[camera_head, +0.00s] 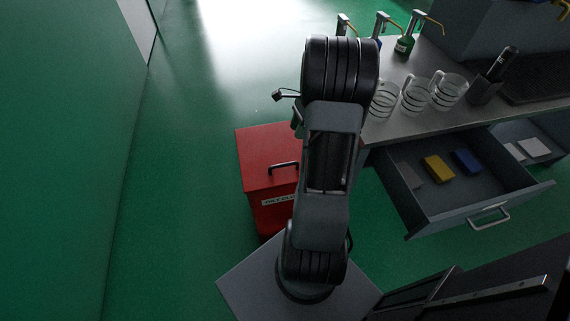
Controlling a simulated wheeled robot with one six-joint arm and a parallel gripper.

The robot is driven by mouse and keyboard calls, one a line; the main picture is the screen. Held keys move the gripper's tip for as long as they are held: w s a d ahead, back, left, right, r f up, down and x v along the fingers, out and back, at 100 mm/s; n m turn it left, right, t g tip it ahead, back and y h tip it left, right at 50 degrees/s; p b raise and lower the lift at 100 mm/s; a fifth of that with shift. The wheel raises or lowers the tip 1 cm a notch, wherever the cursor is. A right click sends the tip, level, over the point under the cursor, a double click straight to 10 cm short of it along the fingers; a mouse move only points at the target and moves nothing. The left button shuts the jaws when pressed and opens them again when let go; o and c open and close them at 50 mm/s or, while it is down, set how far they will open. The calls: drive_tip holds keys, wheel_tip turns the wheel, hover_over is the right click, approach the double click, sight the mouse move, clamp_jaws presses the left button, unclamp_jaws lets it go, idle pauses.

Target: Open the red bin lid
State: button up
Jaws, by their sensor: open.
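The red bin (268,218) stands on the floor left of the counter, partly hidden behind my arm. Its red lid (263,147) lies flat and shut on top. A dark bar handle (284,166) sits near the lid's front edge, close to my arm. A pale label with dark lettering (275,200) is on the bin's front. My arm rises in front of the bin's right side.
A grey counter (398,126) stands to the right, with pump bottles, glass jugs and a dark holder on it. Below, an open drawer (452,203) juts out, holding a yellow block (437,169) and a blue block (466,162). Green floor left of the bin is clear.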

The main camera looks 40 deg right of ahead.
drive_tip(key=b, duration=0.2)
hover_over(285, 160)
drive_tip(key=s+a, duration=0.3)
drive_tip(key=f, duration=1.2)
drive_tip(key=shift+s+d+f, duration=0.15)
drive_tip(key=shift+s+f, duration=0.05)
drive_tip(key=shift+c, duration=0.5)
clamp_jaws()
